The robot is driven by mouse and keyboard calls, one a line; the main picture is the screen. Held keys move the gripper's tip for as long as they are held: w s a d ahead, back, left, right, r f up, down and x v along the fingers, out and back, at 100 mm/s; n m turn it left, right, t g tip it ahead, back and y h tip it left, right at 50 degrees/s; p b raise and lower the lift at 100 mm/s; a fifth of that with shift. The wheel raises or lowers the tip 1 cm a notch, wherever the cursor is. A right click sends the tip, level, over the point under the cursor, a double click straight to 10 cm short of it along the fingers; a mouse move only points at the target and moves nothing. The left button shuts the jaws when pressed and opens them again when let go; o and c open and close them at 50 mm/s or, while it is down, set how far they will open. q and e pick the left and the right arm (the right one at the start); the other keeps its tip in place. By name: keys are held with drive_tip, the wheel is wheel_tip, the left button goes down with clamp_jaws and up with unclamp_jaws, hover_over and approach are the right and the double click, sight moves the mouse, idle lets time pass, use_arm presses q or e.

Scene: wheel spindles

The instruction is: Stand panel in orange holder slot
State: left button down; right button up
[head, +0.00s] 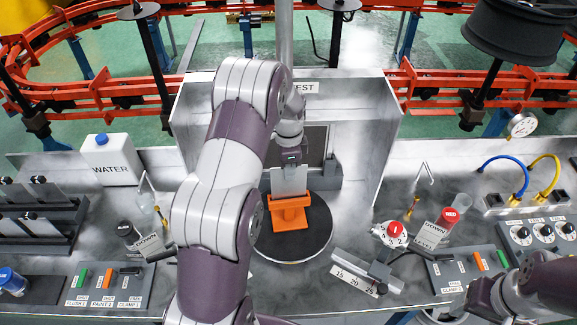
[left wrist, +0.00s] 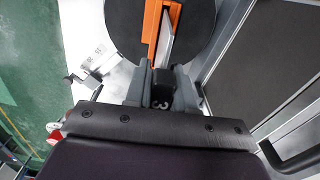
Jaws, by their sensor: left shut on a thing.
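The panel (head: 289,181) is a thin light-grey plate, held upright in my left gripper (head: 291,164). The orange holder (head: 290,215) stands on the black round plate (head: 312,238) inside the test booth. The panel's lower edge meets the top of the holder in the head view; I cannot tell how deep it sits in the slot. In the left wrist view, the panel (left wrist: 167,38) shows edge-on beside the orange holder (left wrist: 152,22), with orange on both sides of it. The left gripper's fingers (left wrist: 163,78) are closed on the panel. My right gripper (head: 484,300) is at the lower right, its fingers unclear.
Pale booth walls (head: 365,125) surround the round plate at the back and sides. A dial (head: 394,231) and a scale block (head: 362,275) stand right of the plate. A water canister (head: 110,160) is at left. Button boxes (head: 108,285) line the front.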

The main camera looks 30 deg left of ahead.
use_arm(q)
drive_tip(key=shift+f+b, duration=0.55)
drive_tip(key=shift+f, duration=0.45)
drive_tip(key=c, duration=0.9)
unclamp_jaws()
wheel_tip(320, 180, up, 4)
drive_tip(key=shift+w+r+b, duration=0.1)
drive_tip(key=shift+b, duration=1.05)
wheel_tip(320, 180, up, 3)
drive_tip(key=shift+r+p, duration=0.1)
drive_tip(key=shift+p, duration=0.25)
wheel_tip(320, 180, up, 6)
drive_tip(key=p, duration=0.5)
drive_tip(key=shift+f, duration=0.25)
drive_tip(key=shift+f, duration=0.1)
